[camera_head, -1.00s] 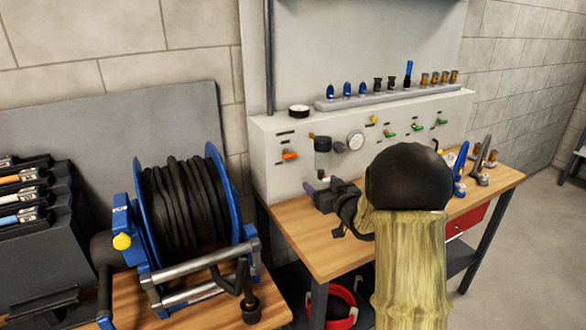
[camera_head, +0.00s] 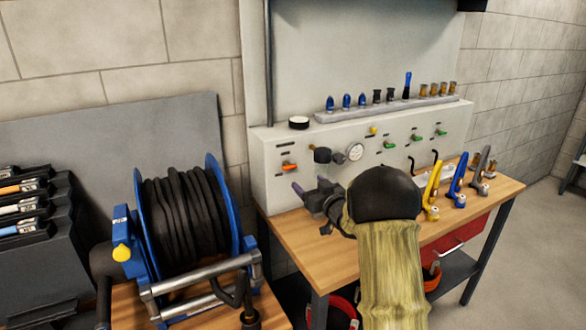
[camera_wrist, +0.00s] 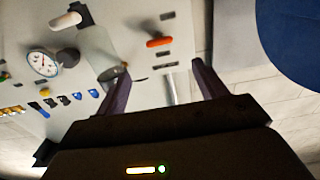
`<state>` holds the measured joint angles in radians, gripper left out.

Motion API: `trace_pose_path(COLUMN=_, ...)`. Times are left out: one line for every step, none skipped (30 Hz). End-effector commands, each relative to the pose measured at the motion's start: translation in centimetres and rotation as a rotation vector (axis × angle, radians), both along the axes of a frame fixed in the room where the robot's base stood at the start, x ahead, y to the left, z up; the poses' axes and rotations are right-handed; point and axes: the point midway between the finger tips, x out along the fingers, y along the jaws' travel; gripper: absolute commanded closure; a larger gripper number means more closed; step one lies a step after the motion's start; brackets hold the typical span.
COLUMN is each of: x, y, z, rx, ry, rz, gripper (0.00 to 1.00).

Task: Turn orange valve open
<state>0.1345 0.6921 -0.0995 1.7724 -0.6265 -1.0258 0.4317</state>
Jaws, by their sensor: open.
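The orange valve handle (camera_head: 289,166) is on the left of the pale panel's front face, lying roughly level. It also shows in the wrist view (camera_wrist: 158,42), a little beyond the gap between my fingertips. My gripper (camera_head: 311,187) is in front of the panel, below and slightly right of the valve in the head view. Its two purple-grey fingers are apart with nothing between them, and they do not appear to touch the handle. In the wrist view my gripper (camera_wrist: 160,72) points toward the panel. My arm hides part of the bench.
A dark-topped filter (camera_head: 322,155) and a round gauge (camera_head: 355,152) stick out right of the valve. Green valves (camera_head: 390,145) sit farther right. A blue hose reel (camera_head: 185,225) stands left of the bench (camera_head: 285,237). Pliers-like tools (camera_head: 456,183) stand on the bench's right.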

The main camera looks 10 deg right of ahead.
Motion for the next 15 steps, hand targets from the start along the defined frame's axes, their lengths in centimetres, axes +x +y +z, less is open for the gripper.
trace_pose_path(x=0.8, y=0.3, z=0.1, rx=0.0, ry=0.0, rz=0.001, gripper=0.29)
trace_pose_path(x=1.2, y=0.4, z=0.1, rx=0.0, ry=-0.001, rz=0.001, gripper=0.29)
trace_pose_path(x=1.8, y=0.6, z=0.0, rx=0.001, ry=0.0, rz=0.001, gripper=0.29)
trace_pose_path(x=2.3, y=0.8, z=0.1, rx=0.001, ry=0.0, rz=0.001, gripper=0.29)
trace_pose_path(x=2.7, y=0.9, z=0.1, rx=0.001, ry=-0.001, rz=0.001, gripper=0.29)
trace_pose_path(x=3.2, y=1.1, z=0.1, rx=0.0, ry=-0.001, rz=0.0, gripper=0.29)
trace_pose_path(x=3.7, y=1.2, z=0.1, rx=0.0, ry=0.0, rz=0.0, gripper=0.29)
trace_pose_path(x=4.1, y=1.3, z=0.1, rx=-0.001, ry=0.0, rz=0.0, gripper=0.29)
trace_pose_path(x=4.6, y=1.5, z=0.1, rx=0.0, ry=-0.001, rz=0.0, gripper=0.29)
trace_pose_path(x=5.0, y=1.6, z=0.1, rx=0.0, ry=0.0, rz=0.0, gripper=0.29)
trace_pose_path(x=5.4, y=1.8, z=0.1, rx=0.0, ry=0.0, rz=0.0, gripper=0.29)
trace_pose_path(x=5.9, y=1.9, z=0.1, rx=0.0, ry=0.0, rz=0.001, gripper=0.29)
trace_pose_path(x=6.3, y=2.1, z=0.1, rx=0.0, ry=0.0, rz=0.001, gripper=0.29)
trace_pose_path(x=6.7, y=2.2, z=0.1, rx=-0.001, ry=0.0, rz=0.001, gripper=0.29)
trace_pose_path(x=7.1, y=2.3, z=0.0, rx=-0.001, ry=0.001, rz=0.0, gripper=0.29)
